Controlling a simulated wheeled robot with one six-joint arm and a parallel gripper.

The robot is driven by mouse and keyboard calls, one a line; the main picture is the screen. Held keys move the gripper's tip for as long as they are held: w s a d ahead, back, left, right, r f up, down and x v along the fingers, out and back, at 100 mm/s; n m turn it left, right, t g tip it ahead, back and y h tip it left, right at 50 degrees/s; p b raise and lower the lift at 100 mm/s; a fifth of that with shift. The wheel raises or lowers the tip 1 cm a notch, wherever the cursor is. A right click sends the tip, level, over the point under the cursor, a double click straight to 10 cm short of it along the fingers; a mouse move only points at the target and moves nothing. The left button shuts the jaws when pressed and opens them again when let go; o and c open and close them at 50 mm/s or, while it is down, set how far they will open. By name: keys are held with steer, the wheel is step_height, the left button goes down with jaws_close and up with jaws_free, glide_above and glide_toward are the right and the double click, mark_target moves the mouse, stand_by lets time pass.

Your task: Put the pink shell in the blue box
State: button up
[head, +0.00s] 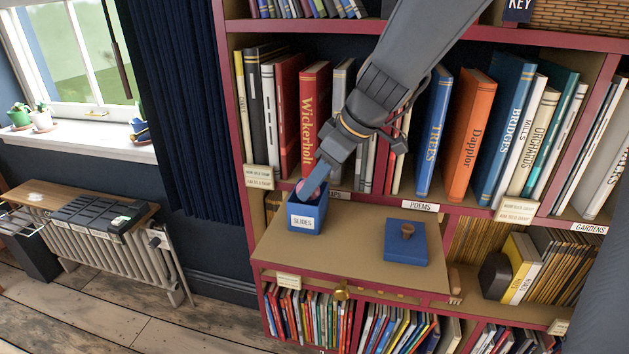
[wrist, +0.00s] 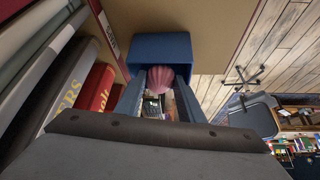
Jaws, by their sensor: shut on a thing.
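The blue box (head: 307,217), labelled "SLIDES", stands open at the left end of the fold-down shelf. My gripper (head: 312,184) points down at the box's mouth. It is shut on the pink shell (wrist: 161,78), which shows between the fingertips in the wrist view. In the head view the shell (head: 308,190) is partly hidden by the gripper and box rim. The blue box (wrist: 160,45) is just beyond the shell in the wrist view. I cannot tell how far inside the box the shell is.
The blue lid (head: 406,243) with a brown knob lies on the fold-down shelf (head: 345,250), to the right of the box. Upright books, such as the orange one (head: 470,135), fill the shelf behind. The shelf between box and lid is bare.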

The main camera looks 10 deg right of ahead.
steer(key=shift+f+b, duration=0.6)
steer(key=shift+b, duration=0.3)
steer(key=o, duration=0.8)
steer(key=shift+c, duration=0.2)
steer(key=shift+r, duration=0.1)
steer(key=shift+r+p, duration=0.45)
steer(key=shift+p, duration=0.3)
steer(key=b+v, duration=0.1)
steer(key=v, duration=1.1)
